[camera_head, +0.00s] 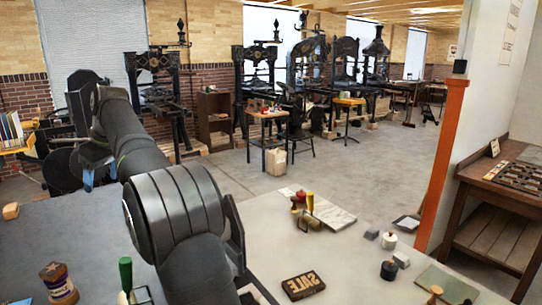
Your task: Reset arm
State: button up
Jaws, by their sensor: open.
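My arm rises from the bottom middle of the head view, through a large ribbed joint, to an elbow at the upper left. I see nothing held.
On the table are a dark lettered block (303,287), a green-handled tool (126,274), a brown can (58,283), a pale slab (331,213), a black jar (389,270) and a flat plate (450,285). Hand presses (258,65) stand beyond.

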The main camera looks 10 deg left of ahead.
jog(key=w+d+m+t, duration=0.1)
jog(key=w+d+m, duration=0.2)
jog(key=w+d, duration=0.8)
jog(key=d, duration=0.3)
jog(key=shift+w+d+r+m, duration=0.2)
jog(key=shift+d+m, duration=0.15)
jog(key=shift+m, duration=0.05)
jog(key=shift+o, duration=0.4)
